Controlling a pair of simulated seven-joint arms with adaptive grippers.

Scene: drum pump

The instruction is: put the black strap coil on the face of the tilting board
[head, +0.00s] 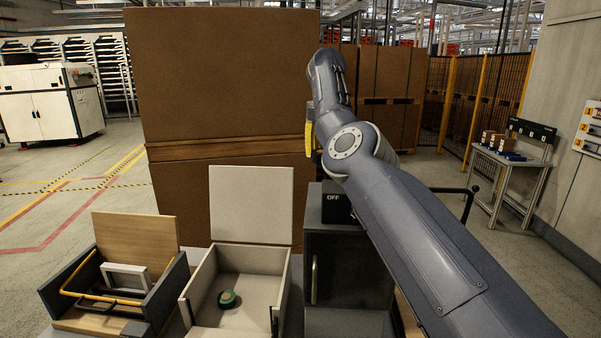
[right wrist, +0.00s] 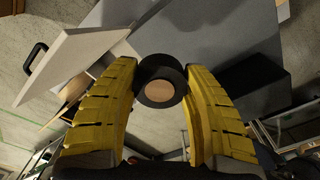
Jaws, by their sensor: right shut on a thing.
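The black strap coil (right wrist: 158,70), a thick black ring with a tan centre, is between the yellow fingers of my right gripper (right wrist: 161,67) in the right wrist view. The gripper is shut on it, above a grey surface. In the head view only a yellow part of this gripper (head: 310,138) shows beside my arm, and the coil is hidden. A pale board (head: 251,205) stands upright at the back of the cream box, and a wooden board (head: 135,240) leans in the dark box. I cannot tell which is the tilting board. My left gripper is not in view.
The cream box (head: 199,283) holds a green roll (head: 228,299). The dark box (head: 168,291) holds a white frame (head: 126,277) and an orange bar. A grey cabinet (head: 349,268) carries a black unit marked OFF (head: 336,207). Brown cartons (head: 222,75) rise behind.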

